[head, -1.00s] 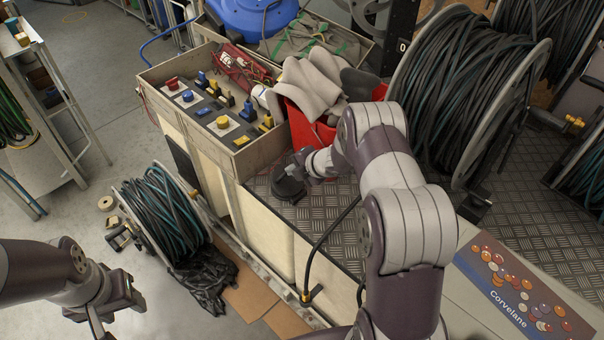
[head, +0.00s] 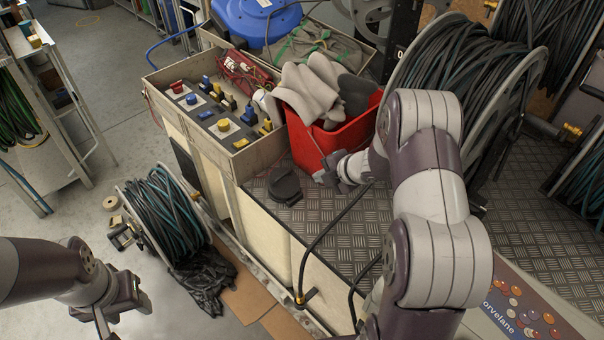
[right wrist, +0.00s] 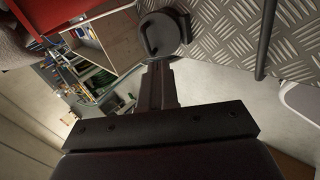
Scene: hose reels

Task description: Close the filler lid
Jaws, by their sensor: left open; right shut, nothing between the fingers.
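The filler lid (head: 284,184) is a black round cap on the metal checker-plate deck, just in front of the red bin. It looks flat and low, with a dark rim at its near side; no open filler hole shows. In the right wrist view the lid (right wrist: 160,34) is a dark disc with a tab at its right side, beyond the fingertips. My right gripper (head: 326,178) is shut and empty, to the right of the lid and apart from it; its fingers (right wrist: 157,70) also show in the right wrist view. My left gripper (head: 126,314) is open and empty, low at left over the floor.
The red bin (head: 318,145) with grey gloves stands behind the lid. A tray of switches (head: 190,105) is to the left. A black hose (head: 322,240) runs over the deck edge. A large hose reel (head: 470,90) stands at right. The deck's middle is clear.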

